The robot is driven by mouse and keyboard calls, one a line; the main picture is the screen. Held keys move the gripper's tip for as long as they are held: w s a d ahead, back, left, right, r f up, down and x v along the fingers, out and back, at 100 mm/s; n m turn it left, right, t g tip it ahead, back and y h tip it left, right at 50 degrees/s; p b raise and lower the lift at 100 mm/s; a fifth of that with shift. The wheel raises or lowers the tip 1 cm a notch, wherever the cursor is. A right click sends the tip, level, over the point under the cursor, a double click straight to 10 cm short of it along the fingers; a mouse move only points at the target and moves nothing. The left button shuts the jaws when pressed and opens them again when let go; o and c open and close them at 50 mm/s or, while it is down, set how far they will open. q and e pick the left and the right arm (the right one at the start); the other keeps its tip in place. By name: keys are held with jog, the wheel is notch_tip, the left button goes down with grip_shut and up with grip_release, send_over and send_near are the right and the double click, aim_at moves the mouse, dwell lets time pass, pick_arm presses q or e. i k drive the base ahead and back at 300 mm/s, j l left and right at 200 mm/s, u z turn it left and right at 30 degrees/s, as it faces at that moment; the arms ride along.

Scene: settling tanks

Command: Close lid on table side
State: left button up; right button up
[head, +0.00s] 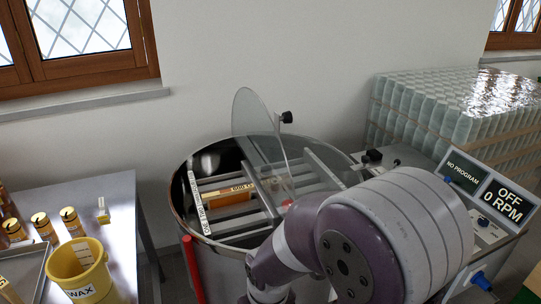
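A round metal drum (176,207) stands in the middle, its open top showing crossbars and a wooden frame (228,196) with a label. A clear, curved lid panel (254,116) stands raised, roughly upright, above the drum's central bars. A black knob (287,117) sticks out at its right side. The drum's left part, towards the table (122,185), looks uncovered. I cannot tell whether a clear panel covers its right part. Neither of my grippers shows.
The table at left holds a yellow wax bucket (80,272) and several jars (72,222). A control panel (488,190) at right reads "OFF 0 RPM" and "NO PROGRAM". Stacked wrapped jars (430,108) stand behind it. The space above the drum's left part is clear.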

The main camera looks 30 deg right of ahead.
aim_at(239, 130)
jog(key=k+l, duration=0.1)
jog(key=l, duration=0.3)
jog(key=k+l+u, duration=0.1)
jog(key=l, duration=0.25)
jog(key=k+l, duration=0.15)
jog(key=l, duration=0.2)
jog(key=k+l, duration=0.1)
jog(key=l, duration=0.3)
jog(key=k+l+u, duration=0.1)
jog(key=l, duration=0.25)
jog(key=i+l+z, duration=0.1)
jog(key=l, duration=0.3)
jog(key=i+l+z, duration=0.1)
jog(key=l, duration=0.3)
jog(key=i+l+z, duration=0.1)
jog(key=l, duration=0.3)
jog(key=i+z, duration=0.1)
jog(key=z, duration=0.4)
jog(key=i+z, duration=0.1)
jog(key=z, duration=0.35)
jog(key=i+z, duration=0.1)
jog(key=z, duration=0.4)
jog(key=i+j+u, duration=0.2)
jog(key=l, duration=0.1)
